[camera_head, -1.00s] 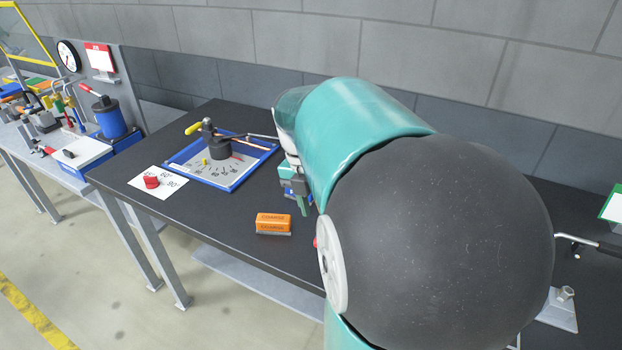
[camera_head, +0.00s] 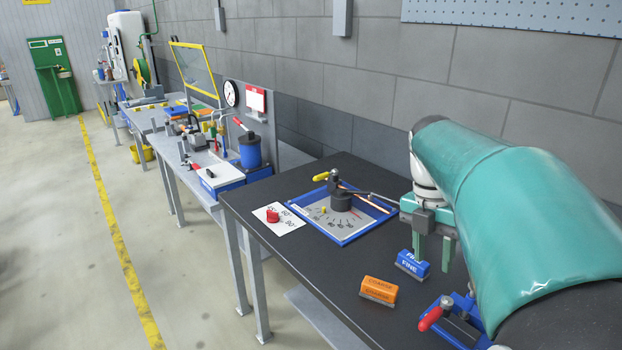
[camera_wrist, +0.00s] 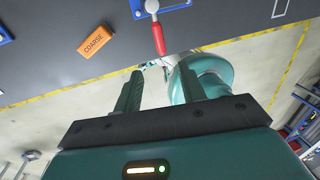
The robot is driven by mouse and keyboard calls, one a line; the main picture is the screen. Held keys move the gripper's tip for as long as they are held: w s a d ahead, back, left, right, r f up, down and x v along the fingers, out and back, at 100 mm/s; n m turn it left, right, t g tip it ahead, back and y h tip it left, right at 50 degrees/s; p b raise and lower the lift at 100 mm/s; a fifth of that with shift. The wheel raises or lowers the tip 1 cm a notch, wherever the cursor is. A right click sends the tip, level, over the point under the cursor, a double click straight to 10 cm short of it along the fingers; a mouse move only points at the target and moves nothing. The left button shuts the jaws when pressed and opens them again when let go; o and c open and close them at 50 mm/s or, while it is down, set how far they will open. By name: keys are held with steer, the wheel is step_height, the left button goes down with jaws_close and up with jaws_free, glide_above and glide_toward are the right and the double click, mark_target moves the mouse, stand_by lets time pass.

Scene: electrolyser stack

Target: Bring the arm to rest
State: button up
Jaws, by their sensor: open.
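My gripper (camera_head: 432,250) is open and empty in the head view, its two green fingers pointing down above the dark bench (camera_head: 290,248). A blue block marked FINE (camera_head: 412,264) is just below and left of the fingers; I cannot tell the exact gap. My teal arm reaches in from the right. In the wrist view the two fingers of my gripper (camera_wrist: 165,90) stand apart with nothing between them. An orange block marked COARSE (camera_head: 378,290) lies on the bench, and shows in the wrist view (camera_wrist: 97,41).
A blue-framed dial plate (camera_head: 330,232) with a yellow-tipped lever lies behind the blocks. A red knob on a white card (camera_head: 273,216) is at the left edge. A red-handled blue clamp (camera_head: 450,322) is at the front. Open floor (camera_head: 60,230) lies left.

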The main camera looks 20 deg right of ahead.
steer(key=s+a+f+m+t, duration=0.2)
steer(key=a+m+t, duration=0.1)
steer(key=a+m, duration=0.8)
steer(key=s+a+f+m+t, duration=0.3)
steer(key=a+m+t, duration=0.1)
steer(key=a+m, duration=0.6)
steer(key=shift+a+m+t+y, duration=0.3)
steer(key=shift+a+m+y, duration=0.1)
steer(key=shift+m, duration=0.2)
stand_by(0.5)
